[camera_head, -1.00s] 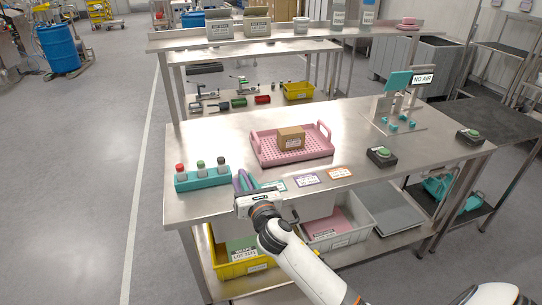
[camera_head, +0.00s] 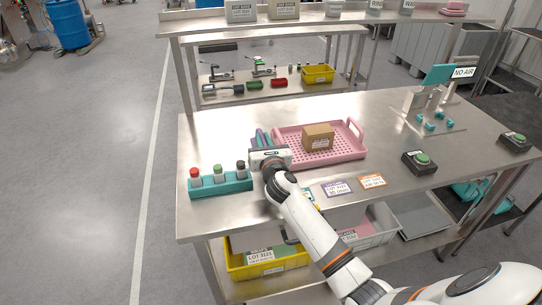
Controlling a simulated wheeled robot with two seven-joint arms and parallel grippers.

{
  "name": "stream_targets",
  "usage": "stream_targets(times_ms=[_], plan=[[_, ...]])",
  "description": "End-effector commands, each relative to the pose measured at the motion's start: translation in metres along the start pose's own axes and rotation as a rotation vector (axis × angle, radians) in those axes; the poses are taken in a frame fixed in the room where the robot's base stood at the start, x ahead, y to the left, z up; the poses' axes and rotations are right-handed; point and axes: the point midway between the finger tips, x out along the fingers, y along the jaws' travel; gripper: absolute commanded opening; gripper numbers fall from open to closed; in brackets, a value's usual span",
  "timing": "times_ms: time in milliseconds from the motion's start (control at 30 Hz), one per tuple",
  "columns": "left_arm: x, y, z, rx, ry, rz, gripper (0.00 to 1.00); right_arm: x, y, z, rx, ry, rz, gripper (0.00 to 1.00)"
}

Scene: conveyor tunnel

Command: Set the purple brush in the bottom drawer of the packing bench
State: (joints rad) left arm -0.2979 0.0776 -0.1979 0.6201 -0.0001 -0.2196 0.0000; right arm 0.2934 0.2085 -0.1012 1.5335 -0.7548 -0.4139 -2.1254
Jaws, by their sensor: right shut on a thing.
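My right gripper (camera_head: 263,141) is over the bench top, between the pink tray and the teal holder. It is shut on the purple brush (camera_head: 259,135), a slim purple shape showing just past the gripper body with teal beside it. Most of the brush is hidden by the gripper, and I cannot tell whether it touches the bench. The steel packing bench (camera_head: 215,135) fills the middle of the view. Under its top, a dark curved handle (camera_head: 289,236) shows beside my arm; the drawer front there is mostly hidden. My left gripper is not in view.
The pink tray (camera_head: 352,155) holds a cardboard box (camera_head: 318,137). The teal holder (camera_head: 222,186) carries several capped bottles. Label cards (camera_head: 337,188) lie near the front edge. A yellow bin (camera_head: 265,262) and a grey bin (camera_head: 383,228) stand below. The bench's left back is clear.

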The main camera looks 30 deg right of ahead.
Motion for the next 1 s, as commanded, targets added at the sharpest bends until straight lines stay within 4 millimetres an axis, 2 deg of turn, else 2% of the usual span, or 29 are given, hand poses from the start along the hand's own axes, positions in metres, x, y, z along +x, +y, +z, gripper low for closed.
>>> stream_targets(times_ms=[33,167,267,400,567,800,833,933,1000], plan=[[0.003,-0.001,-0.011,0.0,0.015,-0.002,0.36,0.0,0.0,0.009,0.004,-0.001,0.0,0.0],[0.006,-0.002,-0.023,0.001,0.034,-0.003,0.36,0.0,0.001,0.019,0.003,0.002,0.0,0.0],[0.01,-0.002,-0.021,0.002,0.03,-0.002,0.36,0.0,0.002,0.034,0.004,-0.002,0.0,0.0],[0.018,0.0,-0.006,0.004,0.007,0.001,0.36,0.0,0.003,0.052,0.003,0.0,0.001,0.0],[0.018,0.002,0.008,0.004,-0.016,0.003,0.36,0.0,0.004,0.055,0.0,0.003,-0.001,0.0],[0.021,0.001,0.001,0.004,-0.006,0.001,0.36,0.0,0.004,0.057,0.0,0.002,-0.001,0.0],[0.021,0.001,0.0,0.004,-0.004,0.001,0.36,0.0,0.004,0.058,0.0,0.002,-0.001,0.17],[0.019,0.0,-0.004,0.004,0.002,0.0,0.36,0.0,0.004,0.057,0.0,0.001,-0.001,0.34],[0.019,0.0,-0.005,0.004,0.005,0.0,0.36,0.0,0.004,0.057,0.0,0.001,-0.001,0.38]])
